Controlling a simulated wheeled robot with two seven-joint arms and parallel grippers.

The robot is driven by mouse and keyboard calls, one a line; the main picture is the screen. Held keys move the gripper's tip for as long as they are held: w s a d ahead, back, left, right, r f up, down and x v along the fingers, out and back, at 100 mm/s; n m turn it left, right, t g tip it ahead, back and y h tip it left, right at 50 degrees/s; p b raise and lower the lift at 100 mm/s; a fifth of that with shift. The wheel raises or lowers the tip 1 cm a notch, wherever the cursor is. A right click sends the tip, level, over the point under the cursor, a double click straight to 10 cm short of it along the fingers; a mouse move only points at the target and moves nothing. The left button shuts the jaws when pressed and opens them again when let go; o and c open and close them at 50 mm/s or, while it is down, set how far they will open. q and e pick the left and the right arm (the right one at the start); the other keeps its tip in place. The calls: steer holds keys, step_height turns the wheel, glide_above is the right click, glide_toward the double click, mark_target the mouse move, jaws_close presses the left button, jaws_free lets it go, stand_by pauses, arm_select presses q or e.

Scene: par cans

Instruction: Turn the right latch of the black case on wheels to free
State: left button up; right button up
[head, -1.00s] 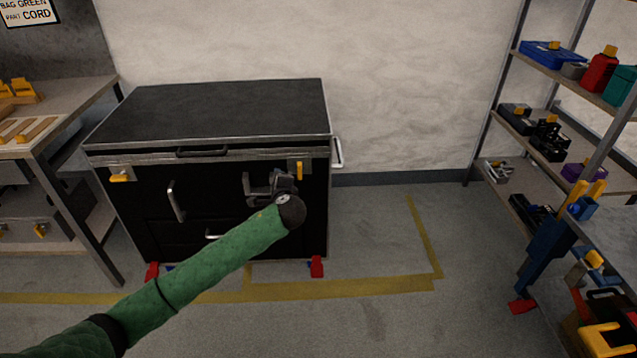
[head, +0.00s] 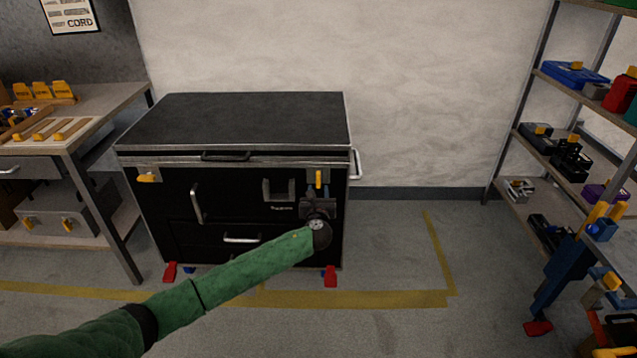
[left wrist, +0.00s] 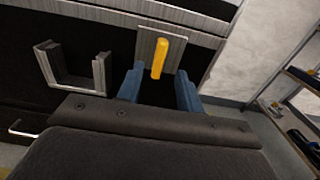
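The black case on wheels (head: 240,120) stands against the wall in the head view. Its right latch is a yellow handle (head: 318,179) on a metal plate, pointing up and down; it also shows in the left wrist view (left wrist: 159,58), slightly tilted there. The left latch (head: 148,177) is yellow and lies sideways. My left gripper (head: 318,198) is in front of the case, just below the right latch. In the left wrist view its two blue fingers (left wrist: 159,88) are apart, with the handle's lower end between and beyond them. My right gripper is not in view.
A metal bracket (head: 278,190) sticks out left of the right latch. A workbench (head: 110,105) stands at left and a shelf rack (head: 545,75) at right. The floor right of the case (head: 390,240) is clear.

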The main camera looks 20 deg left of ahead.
mark_target(318, 181)
arm_select(q)
steer(key=shift+x, duration=2.9)
jaws_close()
